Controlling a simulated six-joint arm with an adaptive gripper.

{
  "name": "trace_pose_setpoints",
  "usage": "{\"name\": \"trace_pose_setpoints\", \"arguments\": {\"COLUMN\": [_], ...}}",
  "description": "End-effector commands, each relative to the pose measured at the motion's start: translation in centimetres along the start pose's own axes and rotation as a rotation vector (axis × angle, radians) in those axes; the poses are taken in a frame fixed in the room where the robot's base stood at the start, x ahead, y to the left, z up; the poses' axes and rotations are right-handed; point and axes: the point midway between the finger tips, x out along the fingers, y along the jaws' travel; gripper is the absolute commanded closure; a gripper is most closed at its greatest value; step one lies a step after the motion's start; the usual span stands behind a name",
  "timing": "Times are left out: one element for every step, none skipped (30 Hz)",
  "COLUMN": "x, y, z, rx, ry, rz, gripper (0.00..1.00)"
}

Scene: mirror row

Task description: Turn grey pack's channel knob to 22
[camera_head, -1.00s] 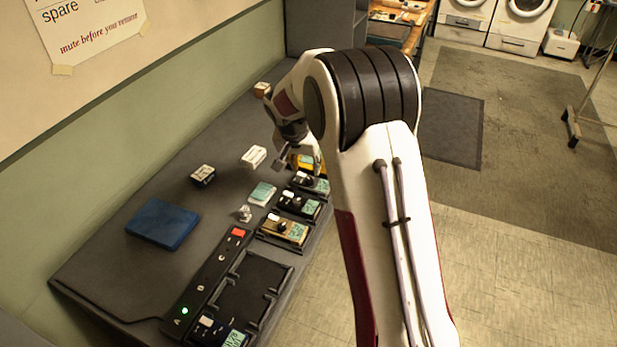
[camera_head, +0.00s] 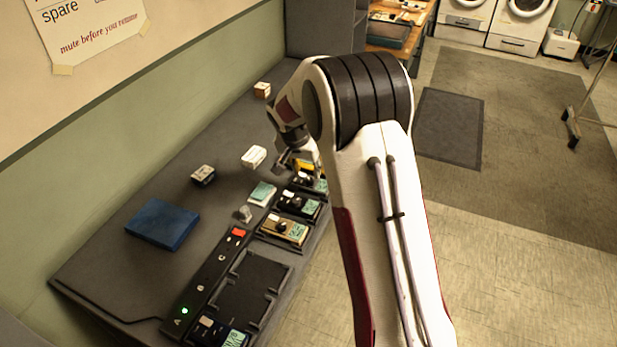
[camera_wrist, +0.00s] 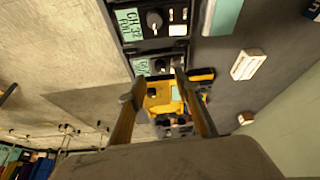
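A pack that looks grey, with a pale green display (camera_head: 320,185), sits near the far end of the pack row, partly hidden by my gripper (camera_head: 291,161). In the wrist view its display (camera_wrist: 142,67) and dark knob (camera_wrist: 160,65) show beyond the fingertips, partly cut off by them. The number on this display is too small to read. My gripper (camera_wrist: 159,82) is open, its two fingers apart with nothing held between them. It is above the grey pack; I cannot tell whether the fingers touch it.
A black pack (camera_head: 298,205) and a tan pack (camera_head: 284,229) stand nearer in the row. A yellow pack (camera_wrist: 160,97) is on the grey pack's far side. A white box (camera_head: 253,157), a dark box (camera_head: 203,175) and a blue case (camera_head: 162,224) lie on the bench.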

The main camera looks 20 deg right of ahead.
Motion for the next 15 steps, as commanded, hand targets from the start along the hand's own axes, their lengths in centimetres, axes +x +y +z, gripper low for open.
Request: {"name": "trace_pose_setpoints", "arguments": {"x": [0.6, 0.9, 1.4, 1.8, 2.1, 2.5, 2.9, 3.2, 3.6, 3.8, 4.1, 4.4, 4.6, 4.8, 5.0], "y": [0.0, 0.0, 0.0, 0.0, 0.0, 0.0, 0.0, 0.0, 0.0, 0.0, 0.0, 0.0, 0.0, 0.0, 0.0], "z": [0.0, 0.0, 0.0, 0.0, 0.0, 0.1, 0.1, 0.1, 0.1, 0.0, 0.0, 0.0, 0.0, 0.0, 0.0], "rx": [0.000, 0.000, 0.001, 0.001, 0.001, 0.001, 0.001, 0.001, 0.001, 0.001, 0.001, 0.000, 0.000, 0.000, 0.000], "ry": [-0.001, -0.001, -0.001, -0.001, -0.001, -0.002, -0.002, -0.002, -0.001, -0.001, -0.001, -0.001, -0.001, -0.001, 0.000], "rz": [0.001, 0.001, 0.001, 0.001, 0.001, 0.001, 0.001, 0.001, 0.000, 0.000, 0.000, 0.000, 0.000, 0.000, 0.000], "gripper": [0.68, 0.68, 0.68, 0.68, 0.68, 0.68, 0.68, 0.68, 0.68, 0.68, 0.68, 0.68, 0.68, 0.68, 0.68]}}
